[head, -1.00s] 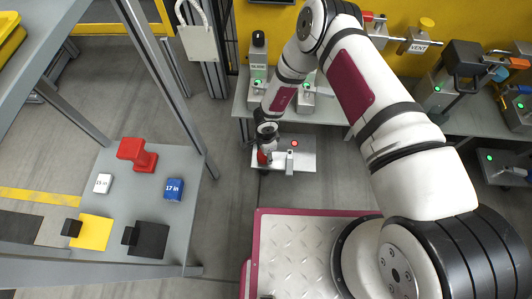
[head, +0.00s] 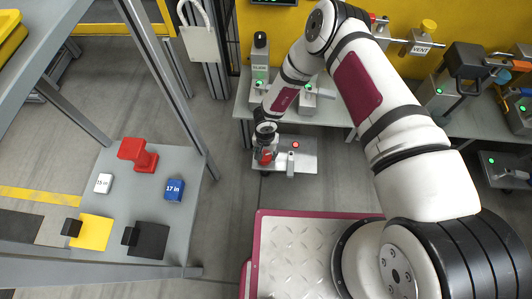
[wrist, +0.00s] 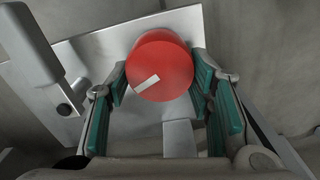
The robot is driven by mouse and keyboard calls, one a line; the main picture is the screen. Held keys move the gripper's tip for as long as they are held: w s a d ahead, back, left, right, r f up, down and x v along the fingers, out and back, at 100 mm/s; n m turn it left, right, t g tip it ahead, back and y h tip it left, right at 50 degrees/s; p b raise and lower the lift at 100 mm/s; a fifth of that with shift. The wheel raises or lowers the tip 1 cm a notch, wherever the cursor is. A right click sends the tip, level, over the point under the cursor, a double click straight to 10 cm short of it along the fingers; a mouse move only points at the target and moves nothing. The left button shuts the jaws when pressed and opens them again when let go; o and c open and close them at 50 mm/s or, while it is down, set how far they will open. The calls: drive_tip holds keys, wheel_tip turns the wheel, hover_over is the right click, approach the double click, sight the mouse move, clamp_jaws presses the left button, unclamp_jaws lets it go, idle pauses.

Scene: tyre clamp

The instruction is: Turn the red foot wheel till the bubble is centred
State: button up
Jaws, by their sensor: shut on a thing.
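The red foot wheel (wrist: 160,66) is a round red disc with a white mark on its face, pointing to the lower left in the wrist view. My gripper (wrist: 162,88) has its green-padded fingers on either side of the wheel and is shut on it. In the head view the wheel (head: 266,158) shows as a small red spot under my gripper (head: 265,150), at the left part of a grey metal plate (head: 305,167). I cannot make out a bubble or its vial in either view.
A grey post (head: 290,164) stands on the plate right of the wheel, and a red round spot (head: 295,145) lies behind it. A bench (head: 336,122) with fixtures stands behind. A side table (head: 150,235) at left holds red, blue, yellow and black items.

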sight(265, 153)
drive_tip(key=shift+a+n, duration=0.1)
drive_tip(key=shift+n, duration=0.4)
idle(0.3)
drive_tip(key=o, duration=1.1)
drive_tip(key=shift+o, duration=0.2)
wheel_tip(265, 153, up, 12)
